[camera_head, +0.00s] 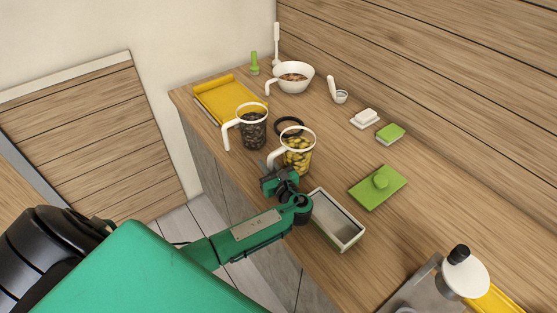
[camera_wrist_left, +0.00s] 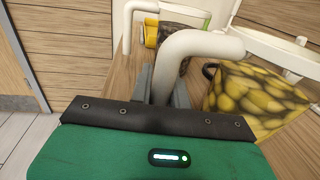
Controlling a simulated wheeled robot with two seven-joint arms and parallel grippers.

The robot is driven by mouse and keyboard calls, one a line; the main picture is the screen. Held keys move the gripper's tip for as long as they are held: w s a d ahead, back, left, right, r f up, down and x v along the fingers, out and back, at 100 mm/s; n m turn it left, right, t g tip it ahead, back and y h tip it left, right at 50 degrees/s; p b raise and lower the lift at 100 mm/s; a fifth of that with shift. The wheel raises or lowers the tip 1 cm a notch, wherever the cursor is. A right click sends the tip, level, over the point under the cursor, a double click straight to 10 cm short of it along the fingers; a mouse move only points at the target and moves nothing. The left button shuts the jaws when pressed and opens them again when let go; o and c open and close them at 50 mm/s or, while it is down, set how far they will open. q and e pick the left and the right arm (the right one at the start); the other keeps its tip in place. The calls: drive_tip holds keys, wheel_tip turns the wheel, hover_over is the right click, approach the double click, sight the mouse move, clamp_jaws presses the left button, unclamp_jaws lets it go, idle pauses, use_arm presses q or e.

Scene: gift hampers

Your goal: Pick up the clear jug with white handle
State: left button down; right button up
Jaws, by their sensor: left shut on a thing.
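A clear jug with a white rim and white handle (camera_head: 298,158), filled with yellow-green pieces, stands on the wooden counter. My left gripper (camera_head: 273,172) is at its handle side and is shut on the handle. In the left wrist view the white handle (camera_wrist_left: 195,45) runs down between my gripper's fingers (camera_wrist_left: 163,88), and the jug's yellow contents (camera_wrist_left: 260,98) show to the right. A second clear jug with a white handle (camera_head: 252,130), holding dark pieces, stands just behind. My right gripper is not in view.
A grey-lined open box (camera_head: 338,220) stands close beside my left arm. A green lidded board (camera_head: 378,187), white dish (camera_head: 365,118), white bowl (camera_head: 294,78) and yellow tray (camera_head: 222,98) are also on the counter (camera_head: 330,150). A black ring (camera_head: 289,124) lies between the jugs.

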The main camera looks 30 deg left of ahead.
use_arm(q)
drive_tip(key=shift+r, duration=0.2)
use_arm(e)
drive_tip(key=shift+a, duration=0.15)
